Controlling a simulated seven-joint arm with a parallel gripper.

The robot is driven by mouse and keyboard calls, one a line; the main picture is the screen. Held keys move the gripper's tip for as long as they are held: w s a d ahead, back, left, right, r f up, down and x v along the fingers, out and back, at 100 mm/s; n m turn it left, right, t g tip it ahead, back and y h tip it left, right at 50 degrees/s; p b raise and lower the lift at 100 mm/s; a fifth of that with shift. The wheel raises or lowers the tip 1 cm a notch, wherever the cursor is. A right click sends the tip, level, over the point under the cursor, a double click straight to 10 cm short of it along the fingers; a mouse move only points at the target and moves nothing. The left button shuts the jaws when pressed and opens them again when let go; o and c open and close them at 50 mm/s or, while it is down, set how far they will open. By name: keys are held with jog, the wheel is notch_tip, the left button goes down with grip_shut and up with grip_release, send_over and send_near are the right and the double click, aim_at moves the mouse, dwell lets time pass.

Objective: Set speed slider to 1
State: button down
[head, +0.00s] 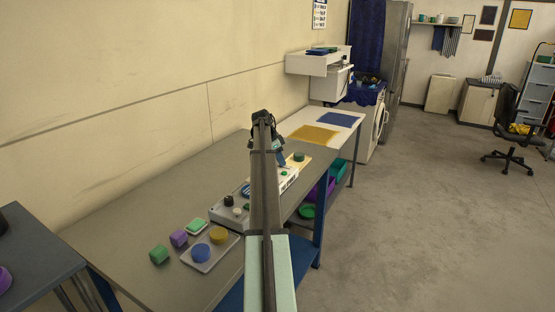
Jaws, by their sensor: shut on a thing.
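A long control panel (226,214) with a pale body lies along the front part of the grey workbench. It carries a black knob (229,201), a pale round knob (237,211) and, at its far end, a dark green round part (299,157). My gripper (281,162) points down at the far part of this panel, just left of the green part. It is small and dark here, and its fingers are shut on what seems to be the speed slider's handle. The slider itself, its scale and its setting cannot be made out. My arm hides the panel's middle.
On the near bench, a grey tray (210,264) holds a blue and a yellow disc. A green block (159,254), a purple block (179,238) and a green pad (197,226) lie beside it. A white table (325,118) with yellow and blue mats stands beyond.

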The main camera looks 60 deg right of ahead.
jog(key=s, duration=0.4)
jog(key=shift+s, duration=0.1)
jog(key=c, duration=1)
grip_release()
jog(key=shift+r, duration=0.1)
jog(key=v, duration=1.3)
jog(key=shift+a+r, duration=0.1)
jog(key=shift+r, duration=0.2)
